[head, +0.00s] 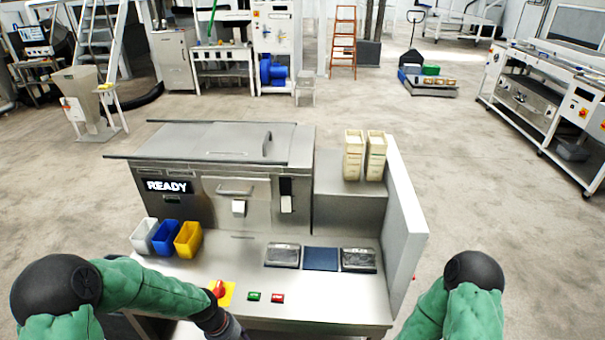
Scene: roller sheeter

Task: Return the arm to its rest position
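My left arm, in a green sleeve, comes in from the lower left of the head view and reaches to the sheeter's front edge. Its dark wrist end runs out of the bottom of the picture, so the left gripper's fingers are hidden. My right arm shows only as a green, black-jointed bend at the lower right; its gripper is out of view. The steel roller sheeter (224,245) stands in front of me, its display (167,186) reading READY.
Grey, blue (166,238) and yellow (188,239) bins stand at the worktop's left. A red knob (219,289), green button (254,296) and red button (278,298) sit at the front. Two cream container stacks (353,156) stand at right beside a white panel (402,215). Open floor surrounds the machine.

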